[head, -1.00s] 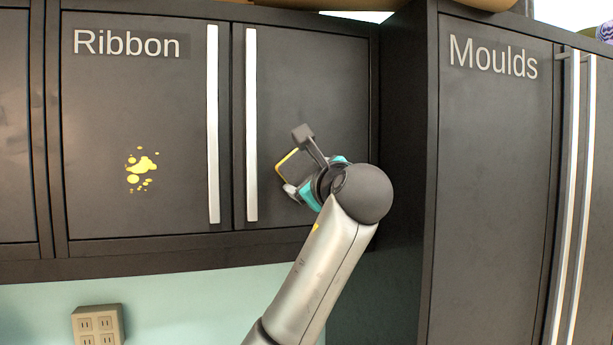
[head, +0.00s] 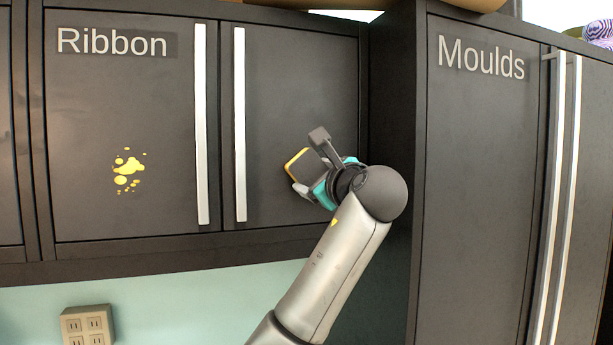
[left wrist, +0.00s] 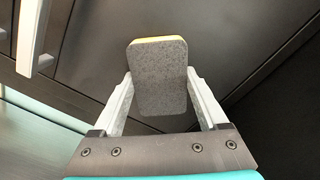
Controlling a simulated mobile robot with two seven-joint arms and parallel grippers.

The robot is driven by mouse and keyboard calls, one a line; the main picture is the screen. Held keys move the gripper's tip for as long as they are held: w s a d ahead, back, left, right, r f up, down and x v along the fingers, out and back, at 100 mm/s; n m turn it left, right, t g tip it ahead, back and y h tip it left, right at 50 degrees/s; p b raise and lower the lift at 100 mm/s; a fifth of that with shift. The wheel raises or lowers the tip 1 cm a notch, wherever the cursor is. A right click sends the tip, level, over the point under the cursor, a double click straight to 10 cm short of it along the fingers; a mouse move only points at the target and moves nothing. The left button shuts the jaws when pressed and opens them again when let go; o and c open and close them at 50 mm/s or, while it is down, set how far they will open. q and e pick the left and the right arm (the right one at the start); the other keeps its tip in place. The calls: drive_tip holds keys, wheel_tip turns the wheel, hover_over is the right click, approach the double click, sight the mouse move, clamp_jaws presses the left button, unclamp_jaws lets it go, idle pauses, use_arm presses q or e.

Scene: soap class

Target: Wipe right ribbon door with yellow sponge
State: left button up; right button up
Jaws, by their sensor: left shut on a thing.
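The yellow sponge (head: 297,160) shows as a thin yellow edge at my left gripper (head: 300,176) in the head view. In the left wrist view the sponge (left wrist: 160,78) shows a grey face with a yellow rim, held between the two white fingers of my left gripper (left wrist: 162,95). The right ribbon door (head: 285,90) is dark, closed, with a vertical pale handle (head: 240,125). The sponge is in front of this door's lower right part; I cannot tell whether they touch. I see no stain on the visible part of this door. My right gripper is not in view.
The left ribbon door (head: 105,205) bears a yellow splatter (head: 128,170) and has its own handle (head: 201,125). A tall Moulds cabinet (head: 470,180) juts out close to the right of my left arm. A socket box (head: 87,325) is on the wall below.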

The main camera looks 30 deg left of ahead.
sight(293, 176)
use_arm(q)
drive_tip(key=shift+w+a, duration=0.1)
drive_tip(key=shift+s+a, duration=1.4)
drive_tip(key=shift+s, duration=0.1)
drive_tip(key=shift+v, duration=3)
drive_tip(key=shift+v, duration=1.45)
